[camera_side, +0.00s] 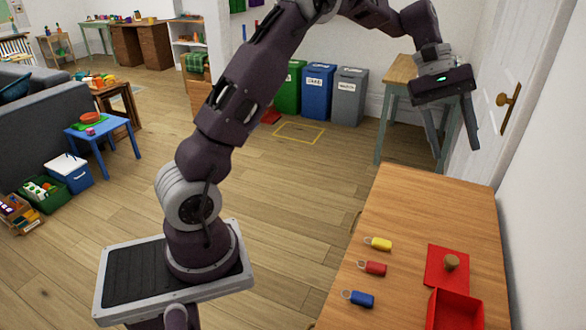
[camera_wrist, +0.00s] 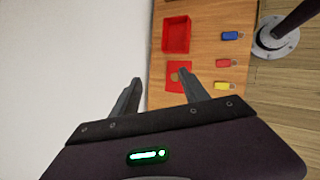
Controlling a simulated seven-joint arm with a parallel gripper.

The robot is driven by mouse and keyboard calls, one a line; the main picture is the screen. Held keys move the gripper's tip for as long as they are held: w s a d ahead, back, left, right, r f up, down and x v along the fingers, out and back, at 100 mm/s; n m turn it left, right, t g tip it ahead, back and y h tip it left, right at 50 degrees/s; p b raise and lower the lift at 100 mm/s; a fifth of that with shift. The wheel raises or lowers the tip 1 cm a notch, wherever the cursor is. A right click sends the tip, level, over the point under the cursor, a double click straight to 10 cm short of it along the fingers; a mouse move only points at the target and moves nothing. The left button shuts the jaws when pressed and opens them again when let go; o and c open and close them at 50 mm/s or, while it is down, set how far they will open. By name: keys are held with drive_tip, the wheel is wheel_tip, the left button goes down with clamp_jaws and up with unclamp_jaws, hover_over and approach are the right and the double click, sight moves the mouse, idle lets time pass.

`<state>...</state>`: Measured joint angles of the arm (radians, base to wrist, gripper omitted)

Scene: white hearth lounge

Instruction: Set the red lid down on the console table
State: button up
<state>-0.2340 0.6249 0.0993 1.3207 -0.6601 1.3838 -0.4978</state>
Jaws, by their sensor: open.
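The red lid (camera_side: 437,268), a flat square with a round wooden knob, lies on the wooden console table (camera_side: 400,205). It sits just beyond the open red box (camera_side: 455,312), close to its edge. In the wrist view the lid (camera_wrist: 176,67) shows near the fingertips, partly covered by one finger, with the box (camera_wrist: 176,34) above it. My gripper (camera_side: 455,155) is open and empty, pointing down, high above the far end of the table and apart from the lid. Both fingers also show in the wrist view (camera_wrist: 160,76).
Yellow (camera_side: 379,243), red (camera_side: 373,267) and blue (camera_side: 360,298) key tags lie in a row on the table, left of the lid. A white wall (camera_side: 545,220) runs along the right side. The table's far end is clear. Recycling bins (camera_side: 317,90) stand beyond.

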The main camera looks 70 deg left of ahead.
drive_tip(key=s+d+r+m+t+y, duration=0.1)
drive_tip(key=s+r+m, duration=0.15)
drive_tip(key=s, duration=0.35)
drive_tip(key=s+d+r+m+y, duration=0.2)
drive_tip(key=s+r, duration=0.2)
drive_tip(key=s, duration=0.3)
drive_tip(key=s+a+f+m+t+y, duration=0.1)
drive_tip(key=s+f+m+t+y, duration=0.1)
drive_tip(key=s, duration=0.8)
drive_tip(key=s+a+f+m+t+y, duration=0.1)
drive_tip(key=s+f+m, duration=0.2)
drive_tip(key=s, duration=0.6)
drive_tip(key=shift+s+m+t+y, duration=0.4)
drive_tip(key=shift+m, duration=0.65)
